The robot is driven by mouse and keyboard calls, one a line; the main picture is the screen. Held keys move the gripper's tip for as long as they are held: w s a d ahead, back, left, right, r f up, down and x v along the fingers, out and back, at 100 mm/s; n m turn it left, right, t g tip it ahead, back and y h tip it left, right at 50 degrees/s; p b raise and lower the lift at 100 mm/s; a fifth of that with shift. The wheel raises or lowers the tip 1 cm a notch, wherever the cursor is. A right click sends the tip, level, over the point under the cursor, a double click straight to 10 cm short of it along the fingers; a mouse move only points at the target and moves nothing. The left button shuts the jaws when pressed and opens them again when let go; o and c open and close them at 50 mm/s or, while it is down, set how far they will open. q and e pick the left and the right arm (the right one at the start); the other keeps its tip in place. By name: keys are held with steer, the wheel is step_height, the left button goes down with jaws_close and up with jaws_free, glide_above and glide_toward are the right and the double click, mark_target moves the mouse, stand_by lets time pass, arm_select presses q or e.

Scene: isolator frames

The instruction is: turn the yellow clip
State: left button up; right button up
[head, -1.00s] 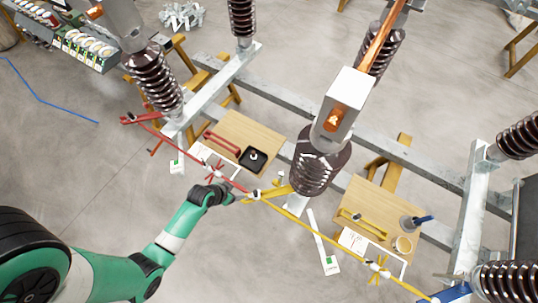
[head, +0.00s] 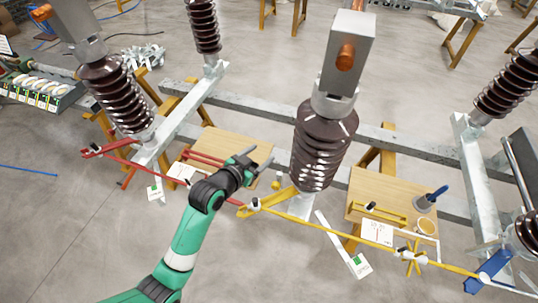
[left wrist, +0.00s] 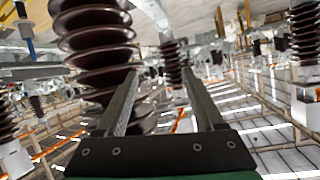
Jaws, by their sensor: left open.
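A yellow clip (head: 275,199) is at the base of the middle brown insulator (head: 322,150). The left wrist view shows both grey fingers (left wrist: 160,105) apart, with a brown insulator (left wrist: 95,45) behind the left finger. I cannot make out the clip there. My right gripper is not in view.
A red clip (head: 100,149) and red cable are at the left insulator, a blue clip (head: 488,272) at the right. A wooden board (head: 365,185) holds another yellow piece (head: 380,213), a cup and a blue-handled tool. Grey beams (head: 250,112) cross behind. Open floor lies in front.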

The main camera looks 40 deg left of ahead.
arm_select(q)
steer(key=w+d+r+t+b, duration=0.2)
steer(key=d+r+t+b, duration=0.1)
steer(key=r, duration=0.4)
steer(key=shift+w+d+m+b, duration=0.2)
steer(key=shift+m+b, duration=0.1)
steer(key=shift+b, duration=0.1)
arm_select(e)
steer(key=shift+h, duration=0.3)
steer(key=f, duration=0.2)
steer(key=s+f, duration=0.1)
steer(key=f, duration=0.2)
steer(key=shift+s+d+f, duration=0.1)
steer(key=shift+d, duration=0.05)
